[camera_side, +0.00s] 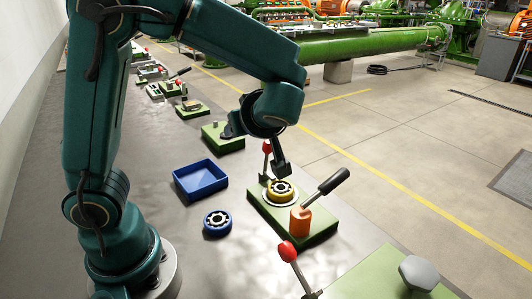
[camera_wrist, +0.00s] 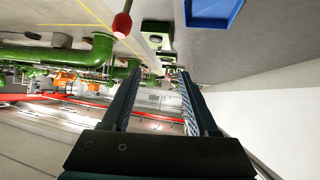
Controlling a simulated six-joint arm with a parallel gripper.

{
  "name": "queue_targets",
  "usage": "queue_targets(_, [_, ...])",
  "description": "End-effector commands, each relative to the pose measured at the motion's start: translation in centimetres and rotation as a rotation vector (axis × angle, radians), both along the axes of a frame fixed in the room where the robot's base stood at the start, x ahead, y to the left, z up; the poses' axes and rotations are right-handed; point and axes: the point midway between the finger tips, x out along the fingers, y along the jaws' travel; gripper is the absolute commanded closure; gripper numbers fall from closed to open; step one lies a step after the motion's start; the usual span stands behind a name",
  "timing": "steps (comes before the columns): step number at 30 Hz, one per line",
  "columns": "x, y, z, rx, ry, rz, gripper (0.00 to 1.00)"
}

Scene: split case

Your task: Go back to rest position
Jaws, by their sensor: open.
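In the wrist view my gripper (camera_wrist: 162,76) is open, with two dark fingers apart and nothing held between them. In the side view my wrist is above the work table (camera_side: 150,205), close to a green fixture (camera_side: 322,232). A yellow round part (camera_side: 280,188) sits in a pale ring on that fixture. An empty blue tray (camera_side: 200,178) and a blue ring-shaped part (camera_side: 217,223) lie on the table to its left. The tray's edge also shows at the top of the wrist view (camera_wrist: 212,10).
The fixture carries a red-knobbed lever (camera_side: 267,148), a black-handled lever (camera_side: 333,181) and an orange cylinder (camera_side: 299,222). Another red knob (camera_side: 287,251) and a green base (camera_side: 385,275) are in front. More green fixtures (camera_side: 222,137) line the table behind. Open floor lies right.

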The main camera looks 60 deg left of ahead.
Motion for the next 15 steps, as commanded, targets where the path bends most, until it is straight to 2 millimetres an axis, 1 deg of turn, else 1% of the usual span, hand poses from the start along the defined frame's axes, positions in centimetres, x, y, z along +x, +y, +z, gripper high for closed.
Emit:
queue_targets(1, [-1.4, 0.4, 0.4, -0.052, 0.018, 0.005, 0.40])
queue_targets(3, [-3.1, 0.4, 0.5, -0.125, 0.064, -0.014, 0.40])
queue_targets(7, [-6.0, -0.3, 0.3, -0.259, 0.152, -0.106, 0.40])
queue_targets(11, [-8.4, -2.0, -0.2, -0.379, 0.227, -0.271, 0.40])
queue_targets(15, [-10.1, -4.7, -0.7, -0.459, 0.283, -0.525, 0.40])
